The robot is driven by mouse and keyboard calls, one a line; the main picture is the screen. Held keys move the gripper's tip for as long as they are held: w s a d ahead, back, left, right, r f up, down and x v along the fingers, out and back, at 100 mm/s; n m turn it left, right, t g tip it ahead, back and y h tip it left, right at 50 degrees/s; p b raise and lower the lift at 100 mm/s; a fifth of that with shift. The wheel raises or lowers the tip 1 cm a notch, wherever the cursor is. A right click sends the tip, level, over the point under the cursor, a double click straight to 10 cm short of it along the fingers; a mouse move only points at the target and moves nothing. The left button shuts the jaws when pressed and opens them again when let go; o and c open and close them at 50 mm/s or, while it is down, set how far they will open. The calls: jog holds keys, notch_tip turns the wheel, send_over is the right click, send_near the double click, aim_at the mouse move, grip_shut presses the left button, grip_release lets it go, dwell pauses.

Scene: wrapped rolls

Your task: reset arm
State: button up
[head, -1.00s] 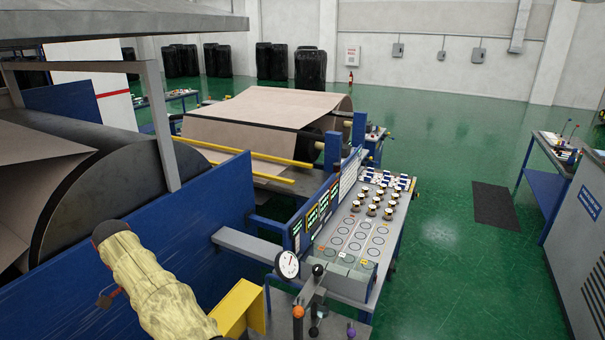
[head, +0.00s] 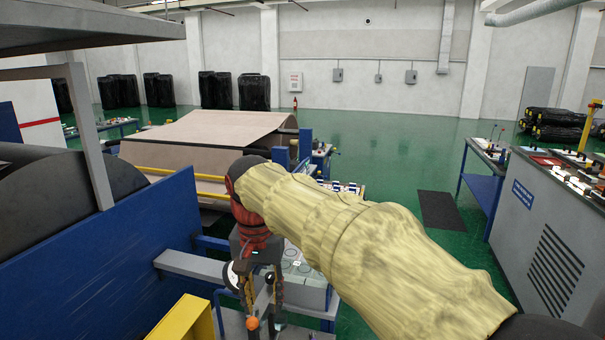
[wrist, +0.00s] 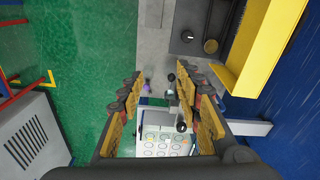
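My arm, in a pale yellow sleeve, reaches across the middle of the head view from the lower right. My gripper (head: 262,300) points down at its end, over the control bench. It also shows in the wrist view (wrist: 165,90), where its two padded fingers stand wide apart with nothing held between them. Levers with dark round knobs (wrist: 181,127) show in the gap between the fingers. I cannot tell how far below the fingertips they are. The panel with round marked spots (wrist: 165,145) is partly hidden by the gripper.
A yellow block (head: 185,322) stands left of the gripper, beside the blue machine wall (head: 100,265). An orange-knobbed lever (head: 252,323) is close to the fingers. A grey cabinet (head: 540,235) stands at right. Green floor (head: 385,180) is open beyond the bench.

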jog(key=s+d+f+t+b, duration=0.1)
jog(key=s+d+f+b, duration=0.3)
jog(key=d, duration=0.5)
jog(key=s+d+f+t+b, duration=0.25)
jog(key=s+d, duration=0.35)
jog(key=d, duration=0.3)
jog(key=s+d+f+n+t+b, duration=0.1)
jog(key=s+d+f+b, duration=0.4)
jog(key=s+d+f, duration=0.4)
notch_tip(320, 180, down, 5)
jog(key=s, duration=0.2)
jog(key=shift+s+b, duration=0.35)
jog(key=shift+r+t, duration=0.1)
jog(key=shift+t, duration=0.15)
jog(key=shift+c, duration=0.6)
